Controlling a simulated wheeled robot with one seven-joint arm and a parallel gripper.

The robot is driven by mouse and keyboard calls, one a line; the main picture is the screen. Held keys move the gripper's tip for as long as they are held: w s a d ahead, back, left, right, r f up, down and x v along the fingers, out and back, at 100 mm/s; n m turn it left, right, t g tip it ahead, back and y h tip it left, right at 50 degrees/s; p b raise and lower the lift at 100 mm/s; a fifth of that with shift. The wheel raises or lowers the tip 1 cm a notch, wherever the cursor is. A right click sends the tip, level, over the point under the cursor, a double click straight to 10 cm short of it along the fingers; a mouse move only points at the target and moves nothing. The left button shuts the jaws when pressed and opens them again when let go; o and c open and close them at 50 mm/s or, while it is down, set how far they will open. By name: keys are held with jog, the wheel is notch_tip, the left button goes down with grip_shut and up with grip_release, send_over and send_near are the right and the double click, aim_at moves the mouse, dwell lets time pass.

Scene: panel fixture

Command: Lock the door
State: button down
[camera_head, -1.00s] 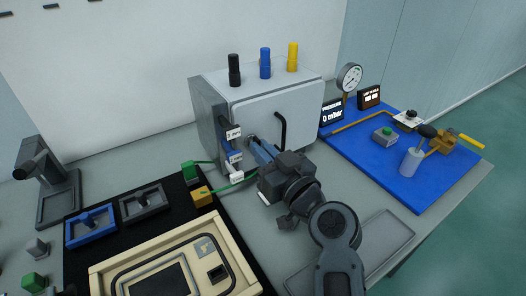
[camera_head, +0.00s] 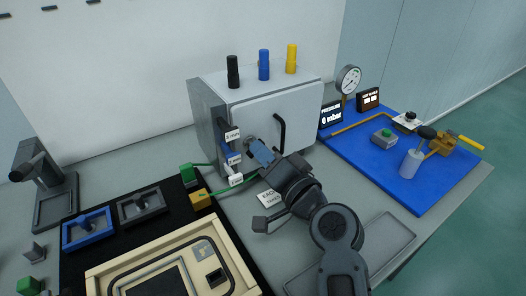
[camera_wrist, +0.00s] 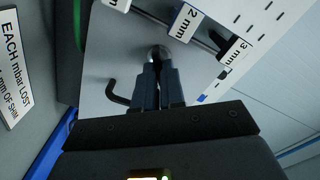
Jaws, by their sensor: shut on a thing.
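The door (camera_head: 270,117) is the pale front panel of a grey box, and it looks closed against the frame. A black bent handle (camera_head: 282,133) sticks out from it, and also shows in the wrist view (camera_wrist: 118,92). A small round metal knob (camera_wrist: 158,52) sits near the door's label-side edge. My gripper (camera_head: 257,148) is at that edge of the door, left of the handle. In the wrist view my gripper's fingers (camera_wrist: 158,72) are close together on the knob, hiding much of it.
White tags, one reading 2 mm (camera_wrist: 186,22), line the box edge beside the fingers. Black, blue and yellow pegs stand on top. A blue board (camera_head: 400,165) with gauge and valve lies right. A cream panel (camera_head: 170,270) and green-wired blocks lie left.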

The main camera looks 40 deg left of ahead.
jog(key=shift+w+d+f+m+p, duration=0.1)
jog(key=shift+m+p, duration=1)
jog(key=shift+m, duration=2.5)
jog(key=c, duration=1.2)
grip_release()
jog(key=v, duration=0.7)
jog(key=shift+d+b, duration=0.3)
jog(key=shift+b, duration=0.05)
jog(key=shift+s+d, duration=0.1)
jog(key=shift+s, duration=0.1)
